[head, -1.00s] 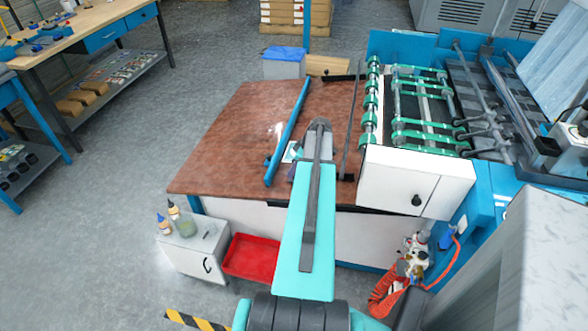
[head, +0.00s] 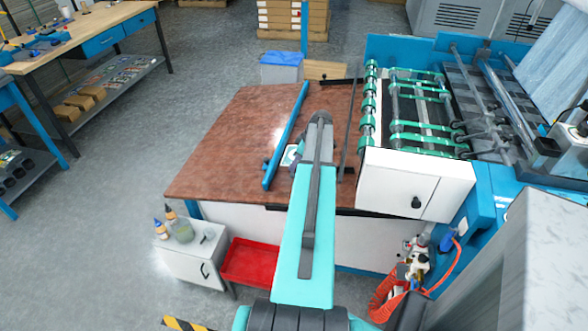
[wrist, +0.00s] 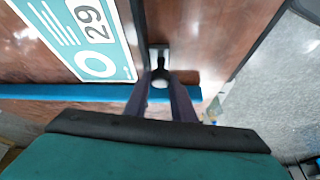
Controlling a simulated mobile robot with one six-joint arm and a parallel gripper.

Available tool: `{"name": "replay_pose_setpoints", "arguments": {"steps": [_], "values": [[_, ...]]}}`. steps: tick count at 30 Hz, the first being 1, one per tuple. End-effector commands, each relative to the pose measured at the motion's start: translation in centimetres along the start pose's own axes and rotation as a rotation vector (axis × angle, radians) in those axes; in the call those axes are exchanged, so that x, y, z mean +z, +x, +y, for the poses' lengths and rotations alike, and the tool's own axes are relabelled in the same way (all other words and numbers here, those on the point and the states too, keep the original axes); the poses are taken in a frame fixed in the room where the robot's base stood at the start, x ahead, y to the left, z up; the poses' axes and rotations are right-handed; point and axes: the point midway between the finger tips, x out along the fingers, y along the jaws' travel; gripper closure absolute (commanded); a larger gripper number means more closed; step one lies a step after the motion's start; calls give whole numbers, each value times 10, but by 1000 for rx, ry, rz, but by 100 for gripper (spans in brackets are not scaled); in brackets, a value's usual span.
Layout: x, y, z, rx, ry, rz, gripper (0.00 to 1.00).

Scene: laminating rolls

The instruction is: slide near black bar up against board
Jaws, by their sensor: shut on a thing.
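The near black bar (wrist: 141,25) runs beside the near edge of the printed board (wrist: 70,38), which is teal and white and marked 29. Any gap between bar and board is too thin to tell. My gripper (wrist: 160,82) is shut on the bar's small dark handle with a round knob. In the head view my gripper (head: 318,120) is low over the brown table (head: 225,145) and hides most of the board (head: 291,154). A short right-hand part of the near bar (head: 347,171) shows beside my arm.
A blue rail (head: 285,135) lies left of my gripper. Another black bar (head: 341,80) lies at the far side. A long dark rail (head: 350,125) and the machine with green rollers (head: 420,105) stand on the right. The table's left part is clear.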

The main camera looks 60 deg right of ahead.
Motion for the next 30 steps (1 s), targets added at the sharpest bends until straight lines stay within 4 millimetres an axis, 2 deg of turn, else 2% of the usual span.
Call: {"name": "replay_pose_setpoints", "arguments": {"steps": [1,7,19,20,22,23,30], "values": [[-1,1,9,4,2,1,100],[-3,2,24,3,2,1,100],[-4,1,25,2,1,0,100],[-4,1,25,2,1,0,74],[-4,1,25,2,1,0,62],[-4,1,25,2,1,0,59],[-4,1,25,1,0,0,59]]}}
